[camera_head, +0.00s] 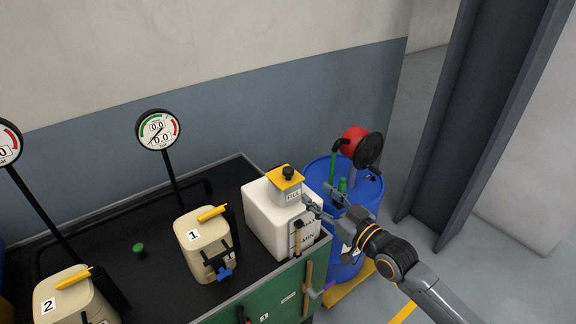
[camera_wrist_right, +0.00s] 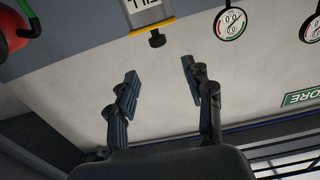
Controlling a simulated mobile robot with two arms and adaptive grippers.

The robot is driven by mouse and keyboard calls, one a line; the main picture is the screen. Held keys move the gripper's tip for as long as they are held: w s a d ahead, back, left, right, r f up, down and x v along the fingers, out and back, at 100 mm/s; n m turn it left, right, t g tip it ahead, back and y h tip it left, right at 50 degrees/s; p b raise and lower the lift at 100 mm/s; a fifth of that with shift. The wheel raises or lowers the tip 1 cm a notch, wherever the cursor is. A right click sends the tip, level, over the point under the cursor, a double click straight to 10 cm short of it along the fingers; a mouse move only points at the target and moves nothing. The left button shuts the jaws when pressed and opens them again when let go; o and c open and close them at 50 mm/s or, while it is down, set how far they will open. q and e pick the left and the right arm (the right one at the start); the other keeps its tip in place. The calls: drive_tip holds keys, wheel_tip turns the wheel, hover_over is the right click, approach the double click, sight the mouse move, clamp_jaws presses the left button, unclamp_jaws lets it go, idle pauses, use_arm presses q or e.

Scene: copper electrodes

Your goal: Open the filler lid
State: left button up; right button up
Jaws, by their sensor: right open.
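The filler lid (camera_head: 276,182) is a yellow plate with a black knob (camera_head: 288,172) on top. It lies closed on the neck marked FILL (camera_head: 292,196) of a white tank (camera_head: 262,220). In the right wrist view, which is upside down, the lid is a yellow strip (camera_wrist_right: 140,31) with the black knob (camera_wrist_right: 157,40) at the top. My right gripper (camera_head: 322,199) is to the right of the neck, apart from the lid. In the wrist view its fingers (camera_wrist_right: 160,70) are spread and empty, with the knob beyond them. My left gripper is not in view.
A blue drum (camera_head: 318,172) with a red reel (camera_head: 355,140) stands right of the tank, close to my right arm. Two beige canisters (camera_head: 192,248) (camera_head: 62,302) and a gauge (camera_head: 158,130) are on the black-topped bench (camera_head: 130,215) to the left. A grey column (camera_head: 470,110) is at right.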

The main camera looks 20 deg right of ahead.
sight(291, 172)
drive_tip(key=p+x, duration=0.2)
drive_tip(key=x, duration=1)
drive_tip(key=shift+d, duration=0.1)
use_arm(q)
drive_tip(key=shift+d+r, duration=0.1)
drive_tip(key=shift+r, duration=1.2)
use_arm(e)
drive_tip(key=shift+w+f, duration=0.2)
drive_tip(key=shift+w, duration=0.45)
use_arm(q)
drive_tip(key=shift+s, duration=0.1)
use_arm(e)
clamp_jaws()
